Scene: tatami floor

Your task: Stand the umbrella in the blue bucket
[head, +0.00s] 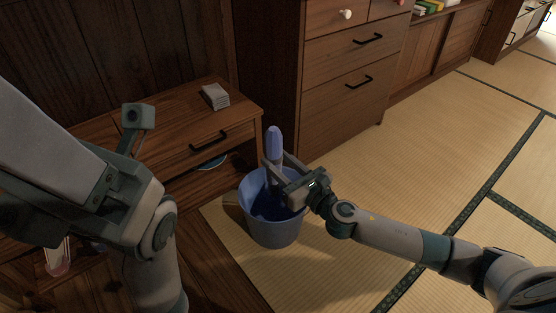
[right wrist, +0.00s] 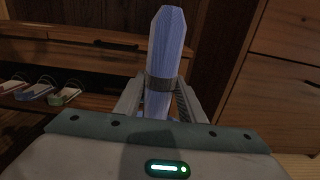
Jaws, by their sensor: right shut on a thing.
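The folded blue umbrella (head: 274,142) stands near upright, its upper part above the bucket rim and its lower part down inside the bucket. My right gripper (head: 272,164) is over the bucket, shut on the umbrella. The right wrist view shows the umbrella (right wrist: 168,42) between the two fingers (right wrist: 159,100), with a dark band around it. The blue bucket (head: 273,232) stands upright on the tatami. Whether the umbrella's lower end touches the bucket's bottom is hidden. My left arm fills the left side of the head view; its fingers do not show.
A low wooden cabinet (head: 165,150) with a grey stack (head: 215,96) on top stands behind and left of the bucket. A tall drawer chest (head: 335,100) stands behind it. Slippers (right wrist: 66,97) lie on a low shelf. The tatami (head: 420,160) to the right is clear.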

